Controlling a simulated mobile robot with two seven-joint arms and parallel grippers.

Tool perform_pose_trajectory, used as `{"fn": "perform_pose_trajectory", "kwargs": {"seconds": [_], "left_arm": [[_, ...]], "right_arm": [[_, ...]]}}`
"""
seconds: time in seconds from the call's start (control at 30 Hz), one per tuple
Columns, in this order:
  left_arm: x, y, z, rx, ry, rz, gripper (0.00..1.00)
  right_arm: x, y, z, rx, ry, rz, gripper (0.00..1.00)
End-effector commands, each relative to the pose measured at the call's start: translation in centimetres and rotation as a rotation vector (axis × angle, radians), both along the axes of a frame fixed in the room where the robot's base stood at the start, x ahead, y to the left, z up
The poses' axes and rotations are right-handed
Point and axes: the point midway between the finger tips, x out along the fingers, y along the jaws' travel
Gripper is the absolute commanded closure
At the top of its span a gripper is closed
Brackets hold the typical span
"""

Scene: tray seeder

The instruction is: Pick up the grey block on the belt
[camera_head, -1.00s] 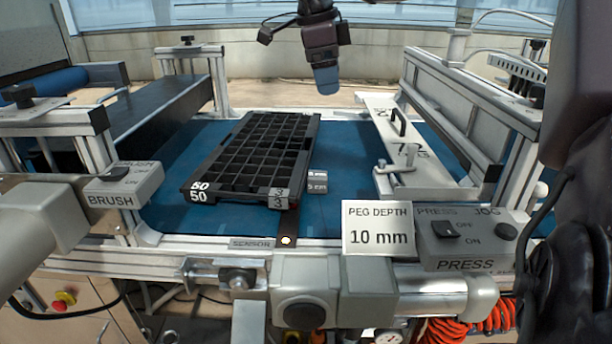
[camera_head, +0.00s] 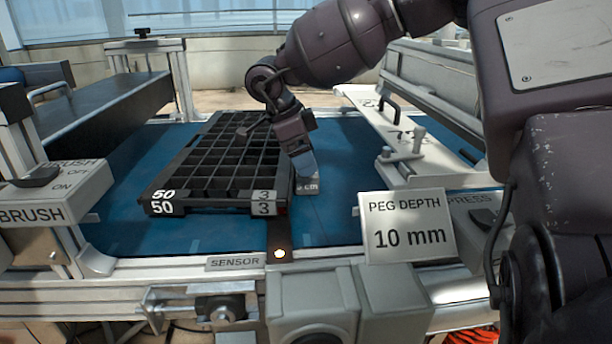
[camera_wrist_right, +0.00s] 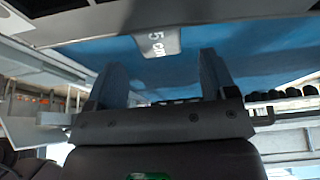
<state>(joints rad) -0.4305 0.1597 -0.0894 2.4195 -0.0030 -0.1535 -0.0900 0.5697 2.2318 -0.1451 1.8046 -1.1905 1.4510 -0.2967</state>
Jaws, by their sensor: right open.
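The grey block (camera_head: 307,188), marked with "cm" lettering, sits on the blue belt (camera_head: 335,215) just right of the black tray's near right corner. My right gripper (camera_head: 305,165) is over the block, pointing down, with its blue-grey fingertips covering the block's upper part. In the right wrist view the block (camera_wrist_right: 158,43), marked "5 cm", shows beyond the two spread fingers (camera_wrist_right: 163,75), in line with the gap between them. The fingers are apart and hold nothing. Whether they touch the block cannot be told. My left gripper is out of view.
The black cell tray (camera_head: 212,180) stands close to the block's left. A white plate with a handle (camera_head: 405,165) is to the right. A "PEG DEPTH 10 mm" sign (camera_head: 408,226) and a sensor strip (camera_head: 236,262) are in front. Belt is clear right of the block.

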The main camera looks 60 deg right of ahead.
Motion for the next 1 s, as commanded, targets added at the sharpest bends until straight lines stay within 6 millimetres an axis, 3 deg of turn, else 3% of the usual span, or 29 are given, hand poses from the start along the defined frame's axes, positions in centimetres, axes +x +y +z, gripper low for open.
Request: {"fn": "perform_pose_trajectory", "kwargs": {"seconds": [0.4,0.73,0.77,1.0], "left_arm": [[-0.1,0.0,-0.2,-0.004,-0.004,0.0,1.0],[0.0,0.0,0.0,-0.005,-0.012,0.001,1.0],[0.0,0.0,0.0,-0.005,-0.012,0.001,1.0],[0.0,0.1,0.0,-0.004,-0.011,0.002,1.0]], "right_arm": [[-1.9,-1.4,-4.1,0.001,0.003,0.0,0.22],[-2.0,-1.6,-4.6,0.001,0.0,-0.001,0.22],[-2.0,-1.6,-4.6,0.001,0.0,-0.001,0.24],[-2.0,-1.6,-4.6,0.001,0.0,-0.001,0.61]]}}
